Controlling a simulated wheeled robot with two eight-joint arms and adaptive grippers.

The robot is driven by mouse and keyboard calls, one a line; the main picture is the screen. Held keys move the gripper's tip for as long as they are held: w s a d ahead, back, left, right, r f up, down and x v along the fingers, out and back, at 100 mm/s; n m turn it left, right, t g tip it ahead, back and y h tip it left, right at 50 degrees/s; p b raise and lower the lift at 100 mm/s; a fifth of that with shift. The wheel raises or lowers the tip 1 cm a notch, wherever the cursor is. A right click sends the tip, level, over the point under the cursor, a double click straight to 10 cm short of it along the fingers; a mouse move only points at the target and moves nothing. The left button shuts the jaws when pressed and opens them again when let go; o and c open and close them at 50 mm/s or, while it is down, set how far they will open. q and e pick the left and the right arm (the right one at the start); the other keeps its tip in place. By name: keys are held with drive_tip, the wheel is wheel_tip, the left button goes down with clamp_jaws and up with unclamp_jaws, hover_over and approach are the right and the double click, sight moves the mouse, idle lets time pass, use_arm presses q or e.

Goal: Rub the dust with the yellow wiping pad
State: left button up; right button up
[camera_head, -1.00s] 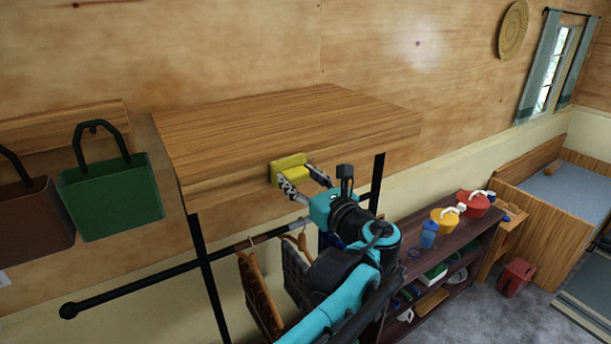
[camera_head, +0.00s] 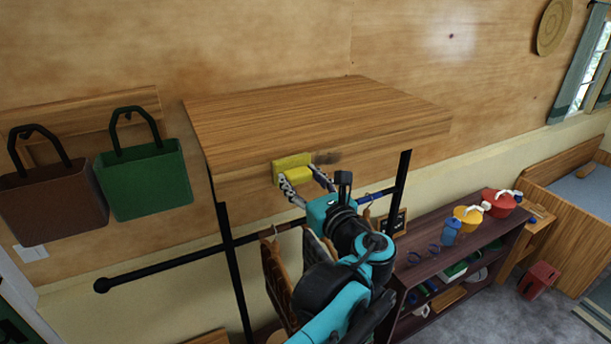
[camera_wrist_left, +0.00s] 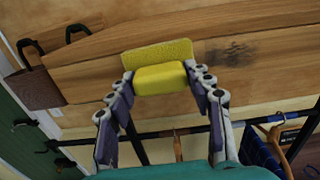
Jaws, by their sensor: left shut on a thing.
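The yellow wiping pad (camera_head: 293,168) is in my left gripper (camera_head: 301,184), held by its raised grip block at the front face of the wooden shelf (camera_head: 240,186). In the left wrist view the pad (camera_wrist_left: 158,53) lies flat along the wood, and the gripper (camera_wrist_left: 160,84) is shut on its block. Whether the pad presses on the wood I cannot tell. A dark dust smudge (camera_head: 327,158) is on the front face just right of the pad. It also shows in the left wrist view (camera_wrist_left: 232,53), apart from the pad. My right gripper is not in view.
A black rail (camera_head: 180,262) with hangers runs below the shelf. A green bag (camera_head: 145,182) and a brown bag (camera_head: 52,202) hang at the left. A dark rack (camera_head: 480,245) with pots and a blue bottle (camera_head: 450,231) stands at the right. The shelf top is bare.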

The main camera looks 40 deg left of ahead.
use_arm(q)
drive_tip(key=shift+w+d+b, duration=0.2)
drive_tip(key=shift+w, duration=0.3)
drive_tip(key=shift+w+d+b, duration=0.2)
drive_tip(key=shift+w, duration=0.3)
drive_tip(key=shift+w+d+b, duration=0.25)
drive_tip(key=shift+w+d, duration=0.1)
drive_tip(key=shift+w, duration=0.45)
drive_tip(key=shift+w+d+b, duration=0.2)
drive_tip(key=shift+w+d, duration=0.1)
drive_tip(key=shift+w, duration=0.55)
drive_tip(key=shift+w+d+b, duration=0.25)
drive_tip(key=shift+w+d, duration=0.1)
drive_tip(key=shift+w, duration=0.45)
drive_tip(key=shift+w+d, duration=0.3)
drive_tip(key=shift+w, duration=0.3)
drive_tip(key=shift+w+d+b, duration=0.2)
drive_tip(key=shift+w, duration=0.3)
drive_tip(key=shift+w+d+b, duration=0.15)
drive_tip(key=shift+w, duration=0.3)
drive_tip(key=shift+w+d, duration=0.35)
drive_tip(key=shift+w, duration=0.45)
drive_tip(key=shift+w+d, duration=0.3)
drive_tip(key=shift+w, duration=0.45)
drive_tip(key=shift+s, duration=0.15)
